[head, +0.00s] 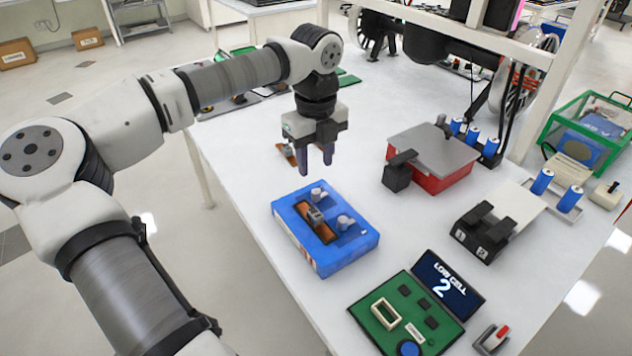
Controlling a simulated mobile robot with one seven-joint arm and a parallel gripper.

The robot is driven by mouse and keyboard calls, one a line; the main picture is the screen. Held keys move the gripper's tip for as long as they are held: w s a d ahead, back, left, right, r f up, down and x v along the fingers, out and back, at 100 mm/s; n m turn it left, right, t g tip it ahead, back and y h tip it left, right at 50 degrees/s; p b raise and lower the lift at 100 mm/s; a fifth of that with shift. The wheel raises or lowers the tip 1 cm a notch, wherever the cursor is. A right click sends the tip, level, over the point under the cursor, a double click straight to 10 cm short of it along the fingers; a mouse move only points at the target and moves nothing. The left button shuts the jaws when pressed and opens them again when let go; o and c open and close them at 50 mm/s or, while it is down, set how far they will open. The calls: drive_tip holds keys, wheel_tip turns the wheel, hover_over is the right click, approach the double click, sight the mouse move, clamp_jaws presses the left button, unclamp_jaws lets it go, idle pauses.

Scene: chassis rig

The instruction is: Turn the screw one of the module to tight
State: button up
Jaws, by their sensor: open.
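A blue box-shaped module (345,258) lies on the white table, below my gripper in the picture. A copper-coloured recess (322,233) with a grey part in it runs along its top. Two grey knob-like screws stand on the module, one at the back (317,192) and one at the right (345,221). I cannot read which is screw one, or tell how tight either is. My gripper (315,166) points down above the table, behind the module in the picture. Its two dark fingers are apart with nothing between them, and it appears clear of the module.
A red box with a grey lid (437,182) stands right of the module. Black blocks marked 1 and 2 (483,233) lie nearer. Blue cells (542,181) stand at the right.

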sight(316, 191)
wheel_tip(316, 191, down, 8)
drive_tip(key=shift+r+p, duration=0.25)
drive_tip(key=shift+p, duration=0.35)
clamp_jaws()
